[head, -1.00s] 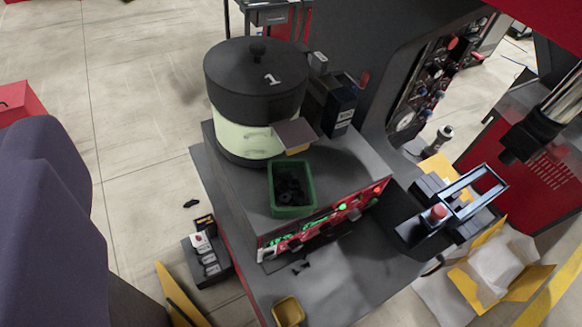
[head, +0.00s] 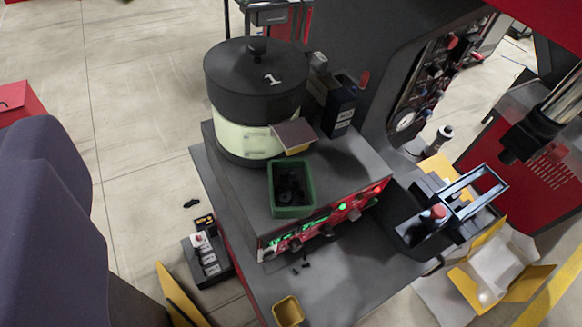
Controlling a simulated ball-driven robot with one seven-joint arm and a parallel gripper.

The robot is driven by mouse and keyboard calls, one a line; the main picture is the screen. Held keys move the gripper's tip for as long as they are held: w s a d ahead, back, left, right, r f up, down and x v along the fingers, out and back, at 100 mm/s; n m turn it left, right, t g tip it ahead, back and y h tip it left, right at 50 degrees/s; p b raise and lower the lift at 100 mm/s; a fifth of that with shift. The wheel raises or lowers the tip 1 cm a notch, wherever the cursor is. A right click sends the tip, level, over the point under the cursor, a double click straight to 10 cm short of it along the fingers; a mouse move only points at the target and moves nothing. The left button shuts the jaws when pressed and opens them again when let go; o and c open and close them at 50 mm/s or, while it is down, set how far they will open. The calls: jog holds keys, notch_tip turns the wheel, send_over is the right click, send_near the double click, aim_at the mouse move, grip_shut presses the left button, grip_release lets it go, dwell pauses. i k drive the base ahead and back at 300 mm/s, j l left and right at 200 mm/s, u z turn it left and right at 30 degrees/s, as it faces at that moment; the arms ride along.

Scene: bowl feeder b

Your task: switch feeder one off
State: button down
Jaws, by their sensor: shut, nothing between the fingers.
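Feeder one (head: 245,135) is a round bowl with a pale lower wall. Its black lid (head: 230,75) has a knob and a white "1" and is on. It stands on a grey base on a bench. The red control panel (head: 320,222) on the front of this base has green lit spots toward its left and dark knobs or switches along it. The panel is seen steeply from above, so I cannot tell switch positions or labels. I cannot make out my gripper in this view.
A green bin (head: 292,209) of dark parts sits above the panel. A yellow tray (head: 288,311) and small black pieces lie on the bench (head: 345,280). A dark fixture with a red cap (head: 438,212) stands right. A small control box (head: 205,260) is at lower left.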

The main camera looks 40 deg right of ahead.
aim_at(267, 256)
jog(key=k+z, duration=0.45)
jog(key=k, duration=0.85)
